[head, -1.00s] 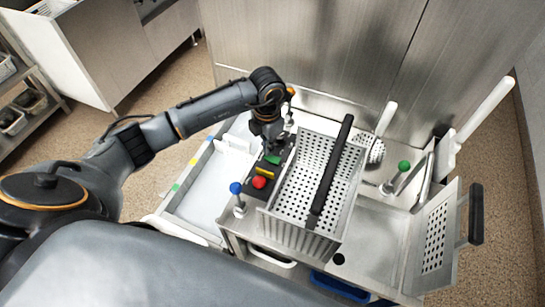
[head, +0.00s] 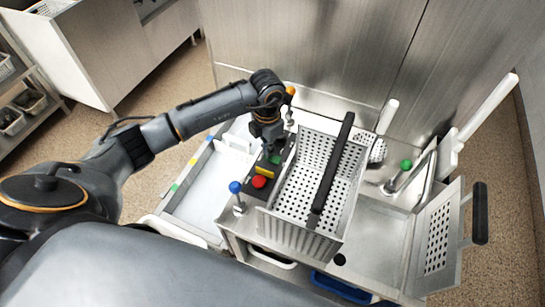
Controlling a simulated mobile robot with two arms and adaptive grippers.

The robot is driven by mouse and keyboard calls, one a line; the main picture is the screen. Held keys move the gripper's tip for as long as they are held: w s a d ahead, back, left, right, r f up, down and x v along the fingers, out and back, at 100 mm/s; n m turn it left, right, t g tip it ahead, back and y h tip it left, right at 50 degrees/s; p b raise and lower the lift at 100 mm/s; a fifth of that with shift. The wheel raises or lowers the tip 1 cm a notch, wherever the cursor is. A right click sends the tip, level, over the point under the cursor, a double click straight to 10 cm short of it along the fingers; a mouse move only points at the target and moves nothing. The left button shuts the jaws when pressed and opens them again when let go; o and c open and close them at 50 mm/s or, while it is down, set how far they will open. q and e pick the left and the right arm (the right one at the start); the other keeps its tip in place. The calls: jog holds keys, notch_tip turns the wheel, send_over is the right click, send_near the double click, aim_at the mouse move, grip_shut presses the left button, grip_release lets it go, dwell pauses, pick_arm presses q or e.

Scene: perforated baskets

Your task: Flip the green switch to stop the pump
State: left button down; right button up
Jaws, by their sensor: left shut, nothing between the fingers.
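The green switch (head: 275,159) sits at the far end of a dark control box (head: 256,187), beyond a yellow part (head: 265,171) and a red round button (head: 259,182). My left gripper (head: 269,147) points down right over the green switch, shut and empty. Its fingertips are small and dark here, and I cannot tell whether they touch the switch. My right gripper is not in view.
A perforated basket (head: 300,190) with a black handle (head: 333,163) stands close on the right of the box. A blue-knobbed tap (head: 236,188) is at the near left, a green-knobbed one (head: 405,165) at the right. A white tray (head: 200,195) lies left.

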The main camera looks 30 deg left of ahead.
pick_arm(q)
jog(key=shift+f+b, duration=0.3)
jog(key=shift+f, duration=0.15)
jog(key=shift+r, duration=0.15)
jog(key=shift+r+p, duration=2.3)
jog(key=shift+r, duration=1.15)
